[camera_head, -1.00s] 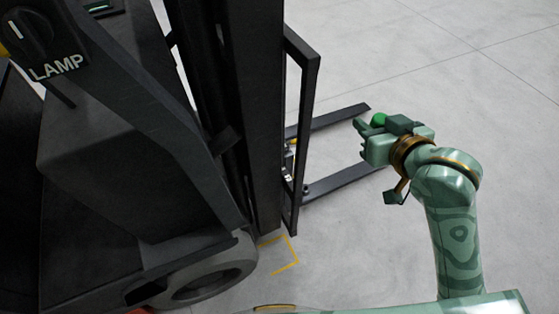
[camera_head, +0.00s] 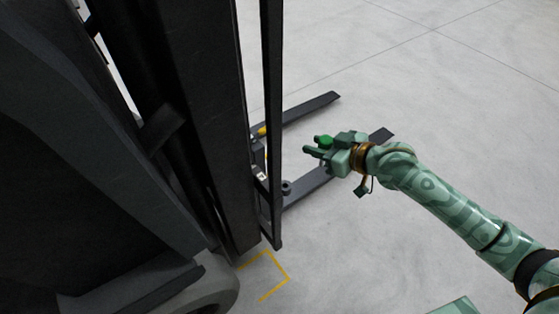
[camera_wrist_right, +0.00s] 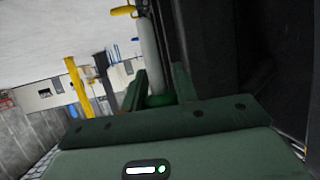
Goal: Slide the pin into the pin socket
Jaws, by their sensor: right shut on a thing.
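My right gripper (camera_head: 312,152) is out over the floor, just right of the forklift mast, with its fingers pointing left. It is shut on the green-headed pin (camera_head: 323,142), whose green part shows on top of the gripper. In the right wrist view the green part (camera_wrist_right: 160,100) sits between the two fingers, and a pale cylinder lies beyond it; I cannot tell whether that belongs to the pin. A round dark fitting (camera_head: 286,187) at the base of the near fork may be the pin socket. It is apart from the gripper. My left gripper is out of view.
The dark forklift mast (camera_head: 215,120) and upright frame (camera_head: 271,110) stand left of the gripper. Two forks (camera_head: 312,107) extend right, low near the floor. A yellow part (camera_head: 262,131) shows beside the mast. Open grey floor (camera_head: 420,110) lies to the right.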

